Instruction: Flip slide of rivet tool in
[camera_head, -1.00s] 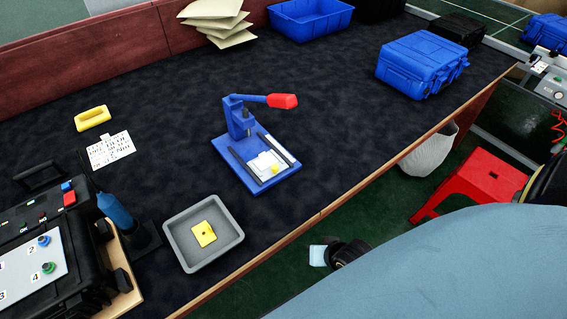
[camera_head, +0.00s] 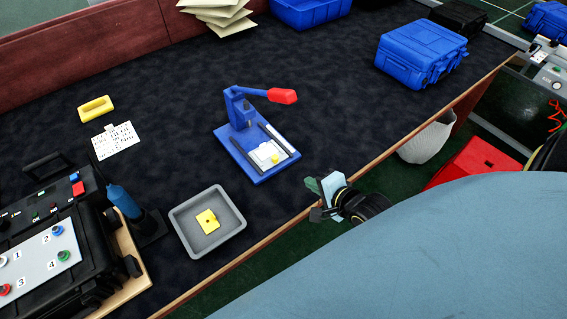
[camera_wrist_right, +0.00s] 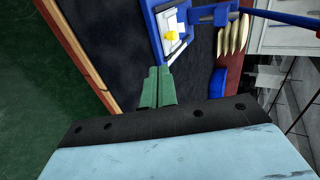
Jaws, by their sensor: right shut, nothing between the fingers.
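The blue rivet tool (camera_head: 246,150) stands on the dark table, with a red-tipped lever (camera_head: 283,96) at its top. A white slide (camera_head: 264,156) with a yellow knob lies between two dark rails on its base, at the end facing me. The tool also shows at the top of the right wrist view, with the slide (camera_wrist_right: 172,30) and yellow knob. My right gripper (camera_head: 314,186) is at the table's front edge, apart from the tool. Its green fingers (camera_wrist_right: 157,88) are together and empty. My left gripper is not in view.
A grey tray (camera_head: 235,222) with a yellow piece stands left of my right gripper. A black case (camera_head: 60,250) and a blue bottle (camera_head: 124,202) are at the left. A blue case (camera_head: 420,60) stands at the back right. The table around the tool is mostly clear.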

